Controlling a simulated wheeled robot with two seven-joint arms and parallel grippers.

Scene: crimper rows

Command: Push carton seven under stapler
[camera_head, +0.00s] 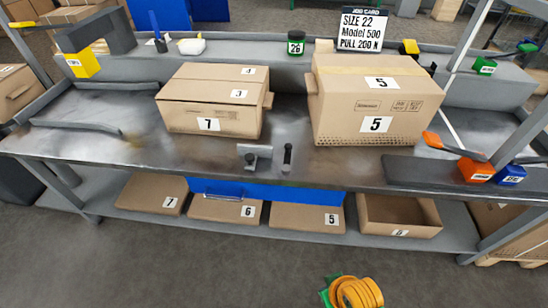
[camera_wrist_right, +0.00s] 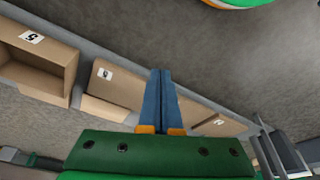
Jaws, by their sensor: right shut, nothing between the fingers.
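Carton seven (camera_head: 200,108) is a closed brown box on the bench left of centre, with a "7" label on its front. A dark grey block-shaped machine (camera_head: 105,35) stands at the back left, apart from the carton; it may be the stapler, but I cannot tell for sure. Two dark rails, one farther back (camera_head: 118,86) and one nearer (camera_head: 75,125), lie on the bench left of the carton. My right gripper (camera_wrist_right: 161,73) is shut and empty in the right wrist view, with shelf cartons beyond it.
A larger carton labelled 5 (camera_head: 372,105) stands right of carton seven. A small metal bracket (camera_head: 254,157) and a dark upright post (camera_head: 287,157) are at the front edge. Several cartons sit on the lower shelf (camera_head: 330,247).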

